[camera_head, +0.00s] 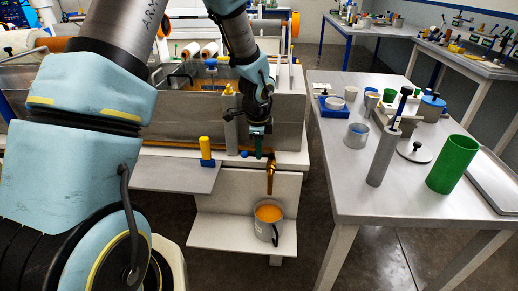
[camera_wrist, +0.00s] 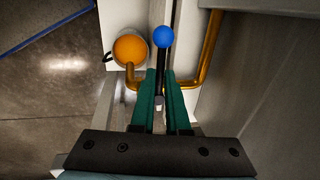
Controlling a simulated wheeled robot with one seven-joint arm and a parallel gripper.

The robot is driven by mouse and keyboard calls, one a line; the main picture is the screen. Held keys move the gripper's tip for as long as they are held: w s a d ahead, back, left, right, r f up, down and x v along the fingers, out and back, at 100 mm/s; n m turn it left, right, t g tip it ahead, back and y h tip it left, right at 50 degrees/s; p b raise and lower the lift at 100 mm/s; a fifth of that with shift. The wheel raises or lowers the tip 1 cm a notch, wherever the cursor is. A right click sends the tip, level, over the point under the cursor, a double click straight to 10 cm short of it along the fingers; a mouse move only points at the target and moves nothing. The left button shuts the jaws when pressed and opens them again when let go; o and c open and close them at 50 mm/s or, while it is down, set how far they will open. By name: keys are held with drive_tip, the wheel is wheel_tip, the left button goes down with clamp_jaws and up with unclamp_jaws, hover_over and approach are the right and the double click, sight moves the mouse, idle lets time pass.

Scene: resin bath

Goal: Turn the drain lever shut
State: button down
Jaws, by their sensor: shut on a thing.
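The drain lever (camera_wrist: 163,38) has a dark shaft and a blue ball end; the ball also shows in the head view (camera_head: 243,154), left of the fingers. My gripper (camera_wrist: 161,80), with green fingers, is shut on the lever's shaft, with the ball beyond the fingertips. In the head view my gripper (camera_head: 258,146) is low at the tank's front. A brass drain pipe (camera_head: 271,177) points down beside it, above a grey mug (camera_head: 264,230) holding orange liquid. The mug shows in the wrist view (camera_wrist: 131,49) left of the lever. I cannot tell whether liquid is running. The lever's pivot is hidden.
The mug stands on a low white shelf (camera_head: 230,232). A yellow-topped piece (camera_head: 206,147) stands on the ledge left of my gripper. A side table (camera_head: 350,195) at right bears a green cylinder (camera_head: 453,165), a tall grey cylinder (camera_head: 383,156) and several pots. Floor between is clear.

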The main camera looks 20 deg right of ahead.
drive_tip(key=shift+d, duration=0.1)
drive_tip(key=c, duration=0.9)
unclamp_jaws()
drive_tip(key=r, duration=0.3)
drive_tip(key=s+r, duration=0.1)
drive_tip(key=r, duration=0.3)
drive_tip(key=s+a+r+b, duration=0.1)
drive_tip(key=r, duration=0.2)
drive_tip(key=shift+r, duration=0.3)
